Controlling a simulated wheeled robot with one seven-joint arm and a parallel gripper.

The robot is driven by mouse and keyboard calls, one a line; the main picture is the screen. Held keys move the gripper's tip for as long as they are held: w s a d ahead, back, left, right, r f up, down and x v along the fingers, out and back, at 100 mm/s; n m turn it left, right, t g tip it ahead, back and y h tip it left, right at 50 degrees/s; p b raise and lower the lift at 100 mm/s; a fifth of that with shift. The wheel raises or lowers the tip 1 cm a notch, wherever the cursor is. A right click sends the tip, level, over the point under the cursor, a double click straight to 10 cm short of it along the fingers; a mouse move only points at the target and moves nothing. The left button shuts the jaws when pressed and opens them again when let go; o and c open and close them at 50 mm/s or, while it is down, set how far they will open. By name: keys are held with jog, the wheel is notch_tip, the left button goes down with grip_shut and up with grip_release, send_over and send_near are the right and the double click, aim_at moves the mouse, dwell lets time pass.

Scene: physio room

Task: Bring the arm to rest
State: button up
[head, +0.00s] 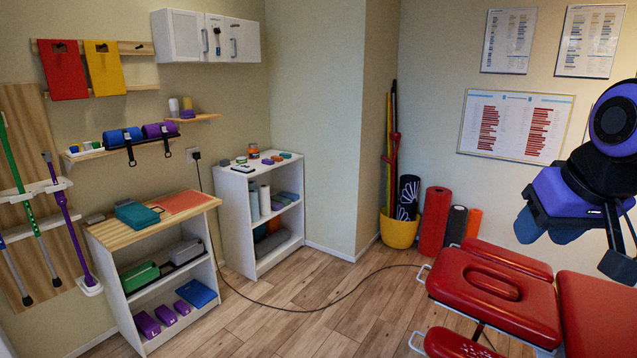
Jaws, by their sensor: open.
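My arm, purple and black, reaches in at the right edge of the head view, raised above the red treatment table (497,292). My gripper (620,258) is at the right edge, dark and partly cut off by the frame. It is open, and I see nothing held in it. It appears above the table in the picture; the gap between them is hard to judge.
A wooden-topped shelf (155,225) and a white shelf (262,215) stand along the left wall. A yellow bucket (398,231) and a red roll (433,222) stand in the back corner. A cable (300,308) crosses the mostly clear wooden floor.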

jog(key=s+r, duration=0.1)
jog(key=s, duration=0.7)
jog(key=shift+s+n, duration=0.25)
jog(key=shift+n, duration=0.05)
